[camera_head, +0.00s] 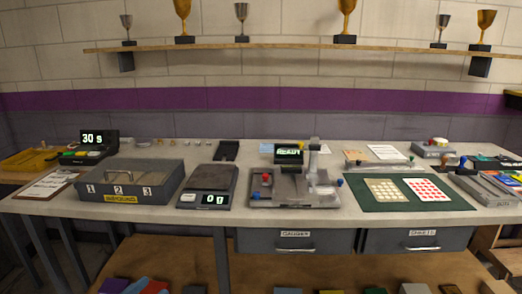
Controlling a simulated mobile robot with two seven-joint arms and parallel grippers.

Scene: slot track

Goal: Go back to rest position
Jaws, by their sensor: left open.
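Neither my left nor my right gripper can be made out in the head view, and no arm of mine shows over the table. The long grey-white table (130,211) stands across the view. On it, from left to right, are a grey box with numbered slots (128,182), a dark scale reading 0 (207,188), a grey device with a lit display (295,187), and a green mat (452,204) bearing a beige grid card (388,191) and a card with red dots (426,189).
A timer reading 30 s (93,138), a yellow tray (28,160) and a clipboard (46,185) are at the left. Drawers (295,241) hang under the table. A wall shelf (290,47) holds several trophies. The table's front left strip is clear.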

